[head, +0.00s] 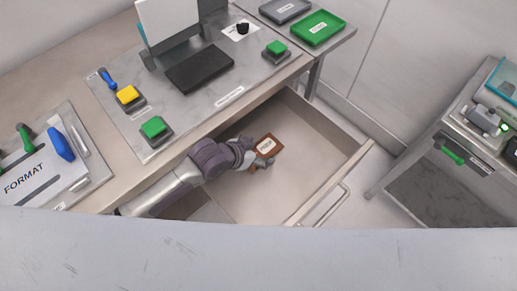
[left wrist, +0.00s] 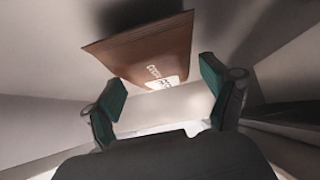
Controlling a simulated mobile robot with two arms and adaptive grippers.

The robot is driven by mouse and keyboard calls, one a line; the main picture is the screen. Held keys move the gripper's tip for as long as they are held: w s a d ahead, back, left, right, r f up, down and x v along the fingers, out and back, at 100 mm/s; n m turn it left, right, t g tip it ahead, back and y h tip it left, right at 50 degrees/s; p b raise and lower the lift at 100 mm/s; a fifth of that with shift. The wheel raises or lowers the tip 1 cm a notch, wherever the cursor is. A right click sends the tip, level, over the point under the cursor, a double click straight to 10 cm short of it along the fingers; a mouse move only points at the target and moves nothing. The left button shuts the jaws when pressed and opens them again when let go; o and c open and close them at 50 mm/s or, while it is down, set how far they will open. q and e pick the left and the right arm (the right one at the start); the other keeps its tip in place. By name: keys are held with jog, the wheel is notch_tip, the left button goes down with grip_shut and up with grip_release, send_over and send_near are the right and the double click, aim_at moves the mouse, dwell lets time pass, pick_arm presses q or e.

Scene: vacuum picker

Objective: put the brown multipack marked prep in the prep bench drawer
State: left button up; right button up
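The brown multipack (head: 276,150) with a white label is inside the open prep bench drawer (head: 318,140). In the left wrist view the multipack (left wrist: 148,48) is just beyond my fingertips, its label towards them. The label's print is too small to read surely. My left gripper (head: 259,163) is down in the drawer beside the pack. Its two green-padded fingers (left wrist: 160,92) stand apart with nothing clamped between them. Whether the pack rests fully on the drawer floor is hard to tell. My right gripper is not in view.
The bench top (head: 205,95) above the drawer holds green and yellow buttons and a black pad. A grey tray (head: 285,10) and a green tray (head: 318,27) sit at the back. Another station (head: 480,125) stands at right. The drawer's right part is clear.

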pick_arm(q)
jog(key=shift+r, duration=0.1)
jog(key=shift+a+r, duration=0.1)
jog(key=shift+r, duration=0.1)
jog(key=p+v, duration=0.1)
jog(key=v, duration=1)
jog(key=shift+s+r, duration=0.25)
jog(key=shift+a, duration=0.15)
